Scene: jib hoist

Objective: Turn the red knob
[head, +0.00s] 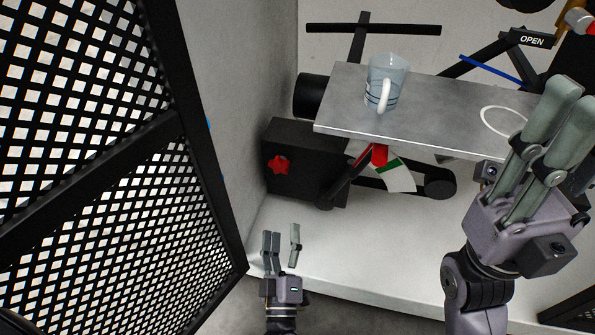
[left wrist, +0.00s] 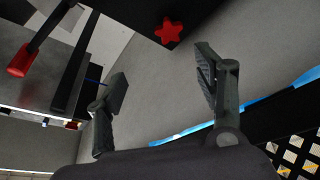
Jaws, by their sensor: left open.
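The red star-shaped knob (head: 279,165) sits on the front of a black box (head: 305,150) left of the middle in the head view. The knob also shows at the top of the left wrist view (left wrist: 169,31). My left gripper (head: 283,246) is open and empty, below the knob in the head view and apart from it. In the left wrist view its fingers (left wrist: 162,82) are spread, with the knob beyond them. My right gripper (head: 550,125) is at the right, fingers pointing up, in front of the metal plate; its opening is unclear.
A metal plate (head: 345,105) carries a clear mug (head: 387,80) and a white ring mark (head: 503,122). Under it are a red pointer (head: 379,156) and a white-green dial (head: 398,177). A black mesh panel (head: 110,215) stands left. The pale surface (head: 375,245) is clear. An OPEN sign (head: 532,41) is top right.

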